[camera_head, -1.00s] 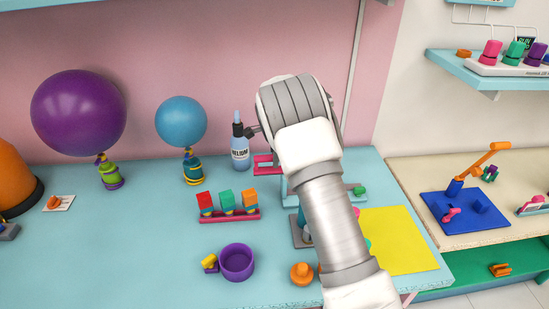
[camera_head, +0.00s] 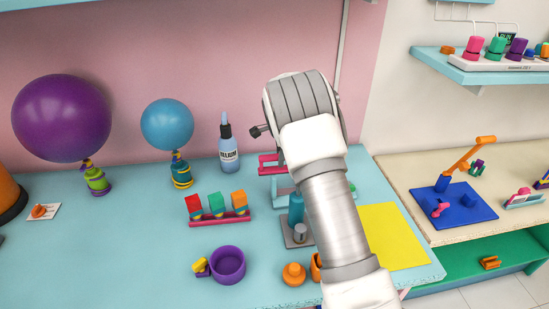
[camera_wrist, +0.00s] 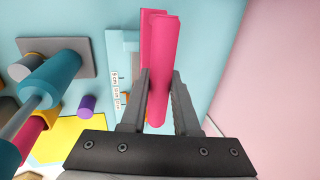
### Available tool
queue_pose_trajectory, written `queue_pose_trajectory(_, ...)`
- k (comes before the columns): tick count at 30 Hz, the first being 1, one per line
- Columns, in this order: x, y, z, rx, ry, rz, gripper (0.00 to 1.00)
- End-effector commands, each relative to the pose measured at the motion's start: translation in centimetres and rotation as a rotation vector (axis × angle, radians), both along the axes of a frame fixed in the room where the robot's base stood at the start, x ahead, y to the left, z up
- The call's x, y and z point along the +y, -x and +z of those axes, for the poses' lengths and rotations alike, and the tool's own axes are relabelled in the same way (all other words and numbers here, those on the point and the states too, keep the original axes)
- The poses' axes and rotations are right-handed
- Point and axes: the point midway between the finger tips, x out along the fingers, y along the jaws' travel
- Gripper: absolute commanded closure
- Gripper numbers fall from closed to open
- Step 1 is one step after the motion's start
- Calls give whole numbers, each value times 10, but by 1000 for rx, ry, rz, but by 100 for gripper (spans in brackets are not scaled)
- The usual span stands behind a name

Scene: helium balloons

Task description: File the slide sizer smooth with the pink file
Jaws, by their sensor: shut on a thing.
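My gripper (camera_wrist: 157,95) is shut on a long pink piece (camera_wrist: 156,60) with a groove along it. I cannot tell whether this is the pink file. In the head view the pink piece (camera_head: 268,163) juts left from behind my arm, which hides the gripper. A pale teal body with a printed centimetre scale (camera_wrist: 117,92), likely the slide sizer, lies beside and below the held piece in the wrist view. In the head view its pale teal part (camera_head: 282,185) shows mostly hidden by my arm. Whether the two touch cannot be told.
A teal cylinder on a grey plate (camera_head: 296,205) stands close left of my arm. A helium bottle (camera_head: 228,155) stands behind. A pink block rack (camera_head: 220,219), purple cup (camera_head: 229,265), orange piece (camera_head: 293,273) and two balloons occupy the left. A yellow sheet (camera_head: 395,237) lies right.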

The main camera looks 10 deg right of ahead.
Motion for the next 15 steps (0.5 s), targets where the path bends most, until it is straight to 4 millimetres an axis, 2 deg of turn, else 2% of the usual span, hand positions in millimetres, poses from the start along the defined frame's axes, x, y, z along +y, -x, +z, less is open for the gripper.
queue_pose_trajectory(4, -13, 1, -1, 3, 0, -2, 100)
queue_pose_trajectory(15, -14, 0, 3, -1, 0, 0, 100)
